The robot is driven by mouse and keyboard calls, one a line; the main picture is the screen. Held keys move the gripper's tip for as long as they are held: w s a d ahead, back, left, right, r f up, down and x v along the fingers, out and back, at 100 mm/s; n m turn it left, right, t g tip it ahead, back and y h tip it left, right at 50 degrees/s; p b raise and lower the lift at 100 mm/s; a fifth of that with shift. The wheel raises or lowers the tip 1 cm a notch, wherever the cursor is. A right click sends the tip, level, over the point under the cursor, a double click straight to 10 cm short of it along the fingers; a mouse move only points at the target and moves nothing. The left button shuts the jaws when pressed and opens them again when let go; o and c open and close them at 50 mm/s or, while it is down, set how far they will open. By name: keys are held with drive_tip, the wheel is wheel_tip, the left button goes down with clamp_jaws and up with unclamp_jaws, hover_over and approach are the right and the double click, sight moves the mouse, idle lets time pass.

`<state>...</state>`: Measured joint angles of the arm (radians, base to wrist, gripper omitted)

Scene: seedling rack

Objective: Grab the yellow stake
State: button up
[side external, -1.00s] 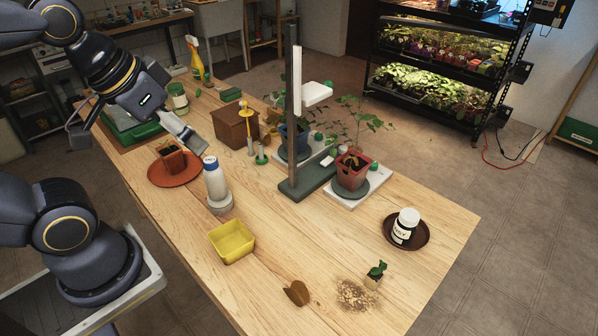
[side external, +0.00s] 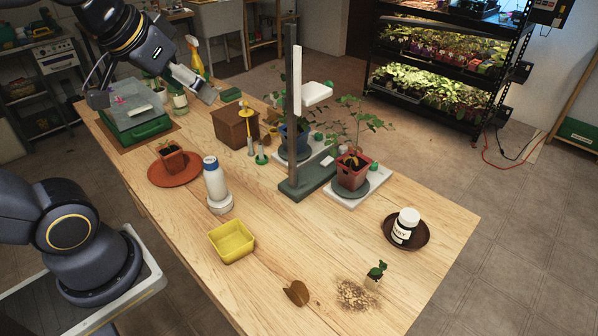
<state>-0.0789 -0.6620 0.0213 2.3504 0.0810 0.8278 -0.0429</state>
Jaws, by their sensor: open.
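The yellow stake (side external: 246,117) stands upright beside the brown square pot (side external: 232,127), its yellow top above a grey lower part. A short green stake (side external: 261,155) stands just to its right. My gripper (side external: 209,95) is open and seems empty, up and left of the yellow stake, with a gap between them in the picture. The gap between its fingers is hard to make out at this angle.
A grey post (side external: 292,120) with a white arm rises right of the stake. A spray bottle (side external: 195,58) and green case (side external: 140,122) are at the back left.

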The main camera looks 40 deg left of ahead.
sight(246, 112)
drive_tip(key=w+a+n+t+y, duration=0.1)
drive_tip(key=w+a+t, duration=0.2)
drive_tip(key=a, duration=0.4)
drive_tip(key=w+a+f+t+y, duration=0.1)
drive_tip(key=w+a+t, duration=0.3)
drive_tip(key=a, duration=0.3)
drive_tip(key=w+a+n+t+y, duration=0.1)
drive_tip(key=w+a+t, duration=0.2)
drive_tip(key=a, duration=0.4)
wheel_tip(246, 112, down, 25)
drive_tip(key=d, duration=0.1)
drive_tip(key=shift+a+r+x, duration=0.1)
drive_tip(key=shift+x, duration=2.8)
drive_tip(key=shift+a+r+x, duration=0.1)
drive_tip(key=shift+r+x, duration=0.05)
drive_tip(key=shift+x, duration=2.75)
drive_tip(key=shift+a+r+x, duration=0.1)
drive_tip(key=shift+x, duration=2.8)
drive_tip(key=c, duration=0.9)
